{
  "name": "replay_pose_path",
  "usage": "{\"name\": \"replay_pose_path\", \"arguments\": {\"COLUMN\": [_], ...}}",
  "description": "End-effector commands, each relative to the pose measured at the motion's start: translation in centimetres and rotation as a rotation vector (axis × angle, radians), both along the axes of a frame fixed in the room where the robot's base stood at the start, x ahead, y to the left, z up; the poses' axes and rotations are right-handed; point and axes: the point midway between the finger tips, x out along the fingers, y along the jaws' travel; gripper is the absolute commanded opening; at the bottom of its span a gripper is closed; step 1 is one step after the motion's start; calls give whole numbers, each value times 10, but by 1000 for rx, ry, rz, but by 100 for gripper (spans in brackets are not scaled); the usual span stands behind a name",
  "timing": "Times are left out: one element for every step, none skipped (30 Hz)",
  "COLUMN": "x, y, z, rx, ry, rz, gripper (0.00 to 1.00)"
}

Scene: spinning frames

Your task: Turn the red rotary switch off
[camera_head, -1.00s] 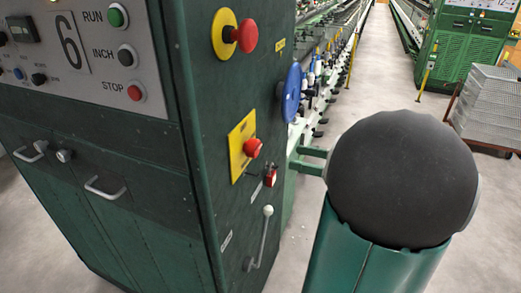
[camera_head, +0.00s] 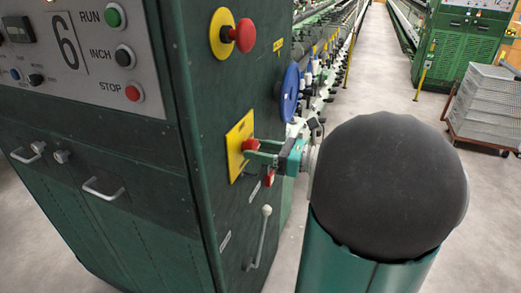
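The red rotary switch (camera_head: 249,145) sits on a yellow square plate (camera_head: 236,150) on the side panel of the green cabinet. My gripper (camera_head: 256,151) has reached the switch from the right, its green fingers apart at the knob, one higher and one lower. The fingers partly cover the knob, and I cannot tell whether they press on it. The knob's exact angle is too small to read.
A red mushroom button (camera_head: 243,36) on a yellow disc is above the switch. A blue handwheel (camera_head: 290,92) is to the right. A red padlock (camera_head: 269,177) and a lever with a white knob (camera_head: 266,211) are below. Grey floor lies right.

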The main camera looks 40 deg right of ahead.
Motion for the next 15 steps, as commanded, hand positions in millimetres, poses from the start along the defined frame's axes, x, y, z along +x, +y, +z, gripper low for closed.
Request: {"name": "replay_pose_path", "arguments": {"x": [0, 0, 0, 0, 0, 0, 0, 0, 0, 0, 0, 0, 0, 0, 0], "y": [0, 0, 0, 0, 0, 0, 0, 0, 0, 0, 0, 0, 0, 0, 0], "z": [0, 0, 0, 0, 0, 0, 0, 0, 0, 0, 0, 0, 0, 0, 0], "rx": [0, 0, 0, 0, 0, 0, -1, -1, -3, -6, -9, -14, -18, -24, -35], "ry": [0, 0, 0, 0, 0, 0, -1, -1, -2, -3, -5, -8, -10, -14, -20], "rz": [0, 0, 0, 0, 0, 0, 0, 0, 0, 0, 0, 0, 0, 0, 0], "gripper": [41, 35, 27, 21, 20, 20, 20, 20, 20, 20, 20, 20, 20, 20, 20]}}
